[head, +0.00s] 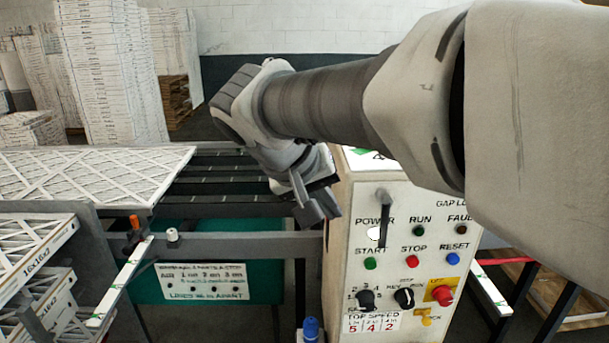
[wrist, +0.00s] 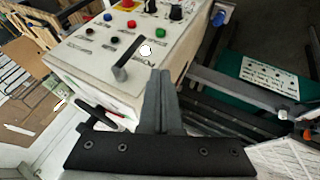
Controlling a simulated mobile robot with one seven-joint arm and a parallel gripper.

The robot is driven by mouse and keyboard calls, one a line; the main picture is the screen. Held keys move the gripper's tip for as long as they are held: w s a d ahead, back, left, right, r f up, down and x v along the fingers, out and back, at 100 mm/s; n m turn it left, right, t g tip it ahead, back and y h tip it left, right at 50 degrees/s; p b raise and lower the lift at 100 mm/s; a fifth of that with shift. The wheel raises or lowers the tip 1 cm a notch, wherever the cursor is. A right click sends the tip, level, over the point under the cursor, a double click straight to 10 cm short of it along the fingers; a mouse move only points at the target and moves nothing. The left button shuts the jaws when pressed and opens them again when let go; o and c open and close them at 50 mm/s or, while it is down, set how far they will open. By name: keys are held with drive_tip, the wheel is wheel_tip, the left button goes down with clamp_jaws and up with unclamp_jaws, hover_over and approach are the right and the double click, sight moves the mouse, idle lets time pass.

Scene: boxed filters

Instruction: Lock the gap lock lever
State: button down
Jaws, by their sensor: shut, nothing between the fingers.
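The control box (head: 350,270) has a cream sloped panel with a partly covered "GAP LO…" label at upper right. A grey lever (head: 384,215) on the upper left of the panel hangs downward next to the white POWER lamp. The same lever shows in the wrist view (wrist: 127,62), just ahead and left of my fingers. My gripper (head: 318,212) is shut and empty, beside the box's upper left edge. In the wrist view, my gripper (wrist: 160,78) points at the panel and looks apart from the lever. My arm hides the panel's upper right corner.
Below the lever are several lamps, buttons and knobs, including a red stop knob (head: 442,294). A roller conveyor (head: 225,185) and grey rail lie left of the box, with a white filter (head: 90,175) on it. Filter stacks (head: 110,75) stand behind.

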drive_tip(key=shift+w+d+f+p, duration=0.25)
drive_tip(key=shift+w+d+f, duration=0.55)
drive_tip(key=shift+d+f, duration=0.55)
drive_tip(key=shift+w+d+f+p, duration=0.3)
drive_tip(key=shift+w+d+f, duration=0.5)
drive_tip(key=shift+d+f, duration=0.55)
drive_tip(key=shift+w+d+f+p, duration=0.25)
drive_tip(key=shift+w+d+f, duration=0.55)
drive_tip(key=shift+d+f, duration=0.55)
drive_tip(key=shift+w+f+b, duration=0.1)
drive_tip(key=shift+f+b, duration=0.05)
drive_tip(key=shift+b, duration=0.25)
drive_tip(key=shift+d, duration=0.1)
